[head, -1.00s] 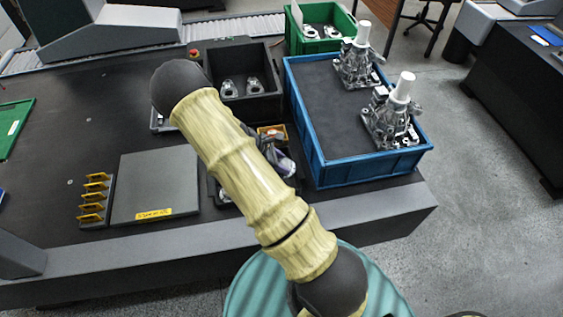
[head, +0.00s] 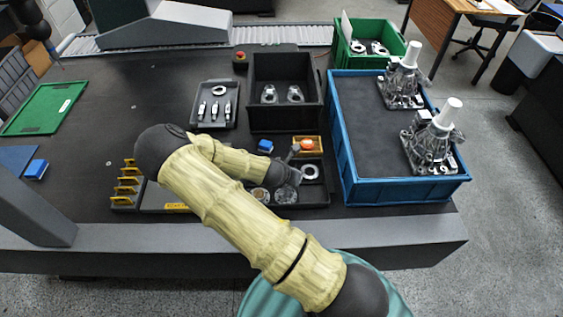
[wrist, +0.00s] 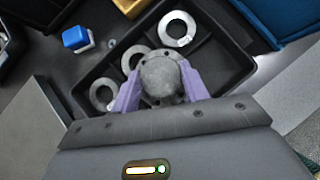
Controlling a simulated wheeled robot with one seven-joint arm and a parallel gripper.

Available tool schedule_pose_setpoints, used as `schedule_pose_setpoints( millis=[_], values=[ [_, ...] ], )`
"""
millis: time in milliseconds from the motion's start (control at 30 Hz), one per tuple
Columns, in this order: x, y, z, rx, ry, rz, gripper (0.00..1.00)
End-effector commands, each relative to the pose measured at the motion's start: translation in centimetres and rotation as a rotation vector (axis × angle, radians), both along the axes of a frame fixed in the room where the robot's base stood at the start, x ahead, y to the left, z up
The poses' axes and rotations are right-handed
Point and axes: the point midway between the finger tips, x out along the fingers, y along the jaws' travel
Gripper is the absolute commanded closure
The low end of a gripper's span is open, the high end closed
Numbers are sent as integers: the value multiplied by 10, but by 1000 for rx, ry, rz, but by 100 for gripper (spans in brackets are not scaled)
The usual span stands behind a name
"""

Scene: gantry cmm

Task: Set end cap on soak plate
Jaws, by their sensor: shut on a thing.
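The end cap (wrist: 160,80), a grey rounded part with a holed flange, is between the purple fingers of my gripper (wrist: 158,86) in the wrist view. My gripper is shut on it, over the black compartment tray (wrist: 222,62). I cannot tell whether the cap still touches the tray floor. In the head view my gripper (head: 287,176) is small and dark above the same tray (head: 322,203), and the cap is not clear there. The soak plate, a flat dark grey slab, shows in the wrist view (wrist: 34,122) at left; in the head view my arm covers most of it.
Metal rings (wrist: 176,28) lie in the tray. A blue block (wrist: 76,38) and a yellow bin (head: 306,142) are behind it. The blue crate (head: 400,190) stands to the right, a black bin (head: 285,118) behind, and a yellow-pronged rack (head: 127,190) left of the plate.

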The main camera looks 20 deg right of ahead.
Motion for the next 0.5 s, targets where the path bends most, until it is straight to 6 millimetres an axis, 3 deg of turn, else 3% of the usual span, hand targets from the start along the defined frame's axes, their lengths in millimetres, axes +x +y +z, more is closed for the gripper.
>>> schedule_pose_setpoints(
  millis=[400,500],
  values=[
    [19,53,26,5,-6,686,84],
    [20,60,30,3,-2,768,84]
  ],
)
